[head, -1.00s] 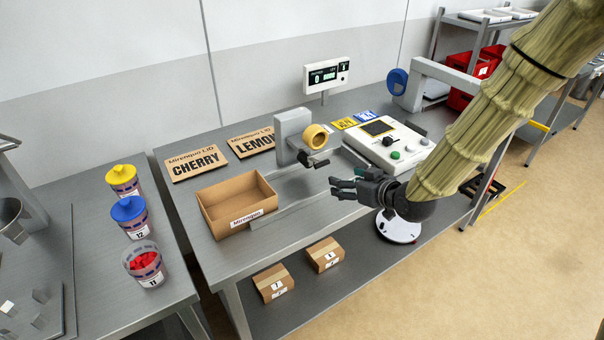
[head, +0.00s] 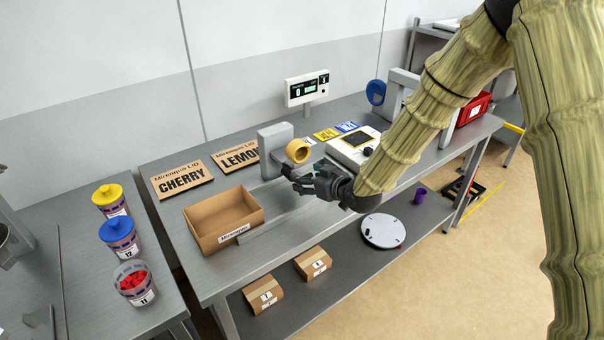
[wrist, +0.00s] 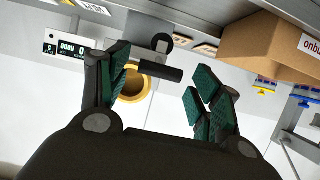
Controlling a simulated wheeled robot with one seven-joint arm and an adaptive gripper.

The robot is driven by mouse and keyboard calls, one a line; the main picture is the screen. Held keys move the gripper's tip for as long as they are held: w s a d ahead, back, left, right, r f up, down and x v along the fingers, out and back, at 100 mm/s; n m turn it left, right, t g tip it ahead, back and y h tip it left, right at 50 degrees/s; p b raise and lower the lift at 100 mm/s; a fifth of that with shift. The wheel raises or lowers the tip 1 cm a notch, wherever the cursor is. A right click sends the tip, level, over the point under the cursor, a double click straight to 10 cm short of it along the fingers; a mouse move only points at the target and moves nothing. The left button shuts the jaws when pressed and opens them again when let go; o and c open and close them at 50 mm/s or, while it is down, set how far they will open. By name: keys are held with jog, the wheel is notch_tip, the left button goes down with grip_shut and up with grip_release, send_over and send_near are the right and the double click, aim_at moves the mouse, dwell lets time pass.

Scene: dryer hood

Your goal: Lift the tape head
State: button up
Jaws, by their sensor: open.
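The tape head is a yellow tape roll (head: 297,151) on an upright grey block (head: 275,143), with a dark bar-like handle (wrist: 160,73) below the roll. It stands on the metal table behind the open cardboard box. My gripper (head: 302,181) is open, just in front of and below the roll. In the wrist view, the green-padded fingers (wrist: 158,85) are spread. The handle and part of the yellow roll (wrist: 133,84) show in the gap between them. The handle looks close to the fingertips; I cannot tell whether anything touches. In the head view my fingers partly hide the handle.
The open cardboard box (head: 207,234) is left of my gripper. A control box (head: 352,150) stands to the right, with a display (head: 307,87) behind. Small cartons (head: 264,293) sit on the lower shelf.

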aim_at(296, 154)
jog(key=shift+x, duration=1)
grip_shut()
jog(key=shift+w+r, duration=0.1)
jog(key=shift+r, duration=2.7)
jog(key=shift+c, duration=1.7)
grip_release()
jog(key=o, duration=0.3)
jog(key=shift+o, duration=0.2)
